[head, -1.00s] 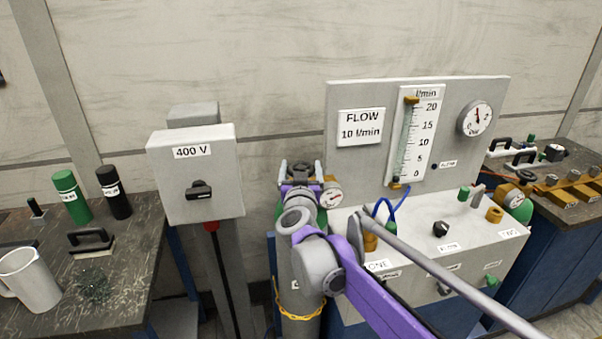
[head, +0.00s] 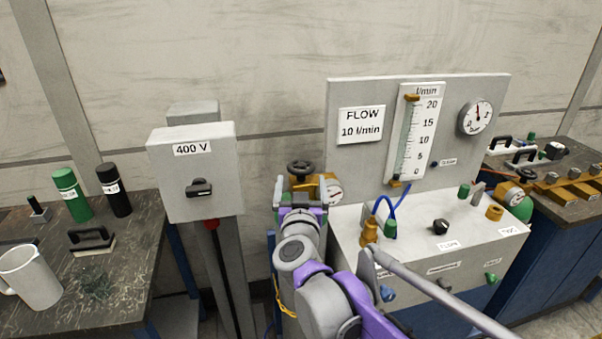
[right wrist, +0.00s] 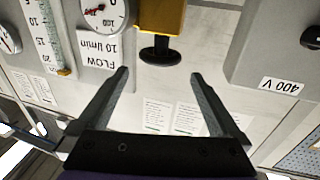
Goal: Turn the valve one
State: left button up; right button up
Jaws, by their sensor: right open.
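The valve is a brass body (head: 326,187) with a black handwheel (head: 300,167), left of the flow panel, with a round gauge (head: 336,193) beside it. My right gripper (head: 298,193) is open just in front of and below the handwheel. In the right wrist view, which is upside down, the black handwheel (right wrist: 160,51) lies beyond and between the open fingertips (right wrist: 160,76), apart from both. Nothing is between the fingers. The arm hides the cylinder and the "ONE" label below. My left gripper is not in view.
A grey 400 V switch box (head: 195,171) stands to the left on a post. The flow panel (head: 355,95) and a grey console (head: 410,225) with knobs and a blue hose (head: 383,203) are to the right. Benches stand at both sides.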

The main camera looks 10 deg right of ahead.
jog(key=shift+v, duration=1.45)
